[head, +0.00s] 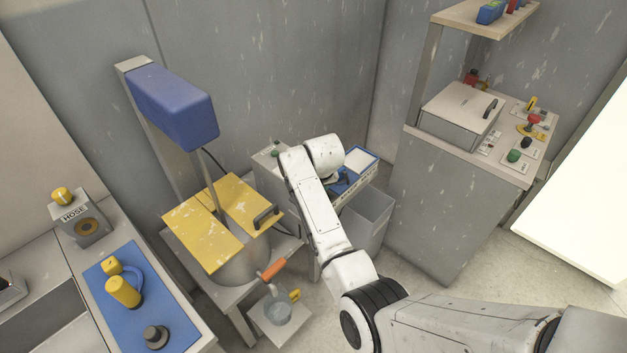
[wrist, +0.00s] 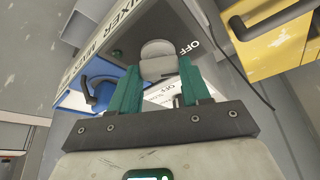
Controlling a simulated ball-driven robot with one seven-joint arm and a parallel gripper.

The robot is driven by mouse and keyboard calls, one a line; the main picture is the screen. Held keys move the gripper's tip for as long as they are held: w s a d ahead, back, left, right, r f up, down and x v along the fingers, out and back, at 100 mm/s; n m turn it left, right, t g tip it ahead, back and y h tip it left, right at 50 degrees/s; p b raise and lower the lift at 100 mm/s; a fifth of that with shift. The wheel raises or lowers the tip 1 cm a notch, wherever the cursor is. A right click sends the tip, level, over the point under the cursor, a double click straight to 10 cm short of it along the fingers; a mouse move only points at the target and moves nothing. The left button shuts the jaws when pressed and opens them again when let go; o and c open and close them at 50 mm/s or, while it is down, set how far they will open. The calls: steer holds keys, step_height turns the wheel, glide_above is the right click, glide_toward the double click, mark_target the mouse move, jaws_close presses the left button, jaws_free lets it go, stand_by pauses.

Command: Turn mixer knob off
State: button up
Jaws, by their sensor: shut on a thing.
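In the wrist view, a light grey rounded knob (wrist: 158,52) stands on the dark face of a control box (wrist: 128,42). Lettering beside it reads "MIXER TIMER", and "OFF" is printed to its right. My gripper (wrist: 160,70) has its two green fingers closed on the knob, one on each side. The knob's pointer mark is not clear, so its setting cannot be told. In the head view, the box (head: 266,166) shows beside the mixer, partly behind my arm, which hides the knob and most of my gripper. The mixer has a blue head (head: 175,108) and a yellow lid (head: 205,236).
The lid's black handle (wrist: 268,22) is close to the right in the wrist view. In the head view, a grey bin (head: 368,215) stands beside my arm, and a cabinet (head: 445,200) stands at right.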

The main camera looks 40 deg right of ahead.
steer(key=n, duration=0.1)
steer(key=n+y+p, duration=0.1)
steer(key=shift+d+r+n+t+p, duration=0.15)
steer(key=shift+n+t+p, duration=0.15)
steer(key=shift+n+y+p, duration=0.45)
steer(key=shift+n+y, duration=0.15)
steer(key=shift+n, duration=1.1)
steer(key=o, duration=1.1)
steer(key=shift+c, duration=0.2)
steer(key=v, duration=1)
steer(key=shift+s+r, duration=0.2)
steer(key=shift+s, duration=0.05)
steer(key=shift+d, duration=0.1)
